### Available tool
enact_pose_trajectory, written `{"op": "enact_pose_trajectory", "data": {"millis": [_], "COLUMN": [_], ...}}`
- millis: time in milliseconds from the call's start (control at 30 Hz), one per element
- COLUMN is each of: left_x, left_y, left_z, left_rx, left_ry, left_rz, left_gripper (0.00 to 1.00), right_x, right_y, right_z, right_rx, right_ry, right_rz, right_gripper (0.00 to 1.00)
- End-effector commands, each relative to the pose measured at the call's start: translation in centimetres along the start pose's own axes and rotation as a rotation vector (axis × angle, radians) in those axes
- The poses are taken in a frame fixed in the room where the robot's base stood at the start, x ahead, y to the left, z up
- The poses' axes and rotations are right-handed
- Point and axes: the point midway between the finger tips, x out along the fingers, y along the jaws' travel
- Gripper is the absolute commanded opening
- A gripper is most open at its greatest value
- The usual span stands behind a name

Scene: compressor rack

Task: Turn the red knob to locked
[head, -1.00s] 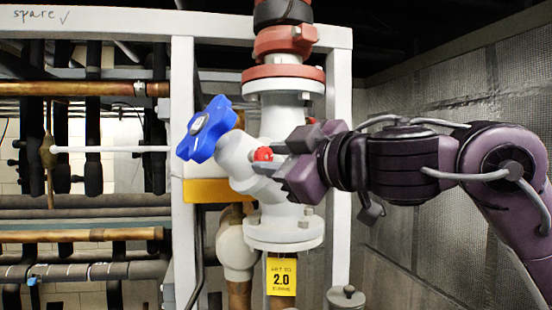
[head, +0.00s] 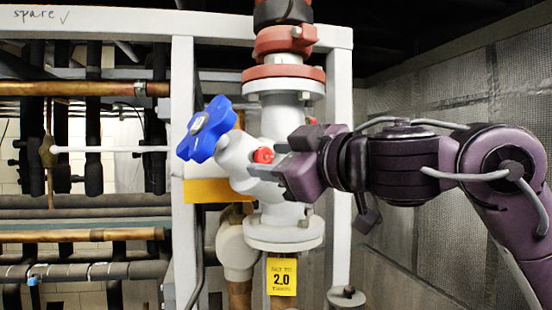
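The red knob (head: 263,155) is a small red cap on the side of the white valve body (head: 284,110), in the middle of the head view. My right gripper (head: 280,160) comes in from the right with its fingers pointing left at the knob. Its fingertips are at the knob's right edge. The knob's face shows to the left of them, and I cannot tell whether they touch or grip it. The gap between the fingers is not clear. My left gripper is not in view.
A blue handwheel (head: 206,130) sticks out at the valve's left. A white frame post (head: 182,220) stands left of the valve, with pipes behind it. A yellow tag (head: 282,277) hangs below. A mesh-like wall (head: 450,110) is at the right.

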Motion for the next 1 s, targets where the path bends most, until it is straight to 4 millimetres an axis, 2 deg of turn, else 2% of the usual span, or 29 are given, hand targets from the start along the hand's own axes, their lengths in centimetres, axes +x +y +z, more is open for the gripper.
{"op": "enact_pose_trajectory", "data": {"millis": [367, 800, 1000], "left_x": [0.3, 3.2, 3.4], "left_y": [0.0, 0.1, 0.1], "left_z": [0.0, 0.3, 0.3], "left_rx": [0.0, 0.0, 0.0], "left_ry": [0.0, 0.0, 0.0], "left_rz": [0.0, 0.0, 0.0], "left_gripper": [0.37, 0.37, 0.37], "right_x": [-0.4, -6.9, -7.8], "right_y": [0.0, -0.1, 0.0], "right_z": [0.0, 0.1, 0.0], "right_rx": [-0.002, -0.003, -0.001], "right_ry": [0.003, 0.003, 0.0], "right_rz": [0.002, 0.003, 0.0], "right_gripper": [0.52, 0.52, 0.52]}}
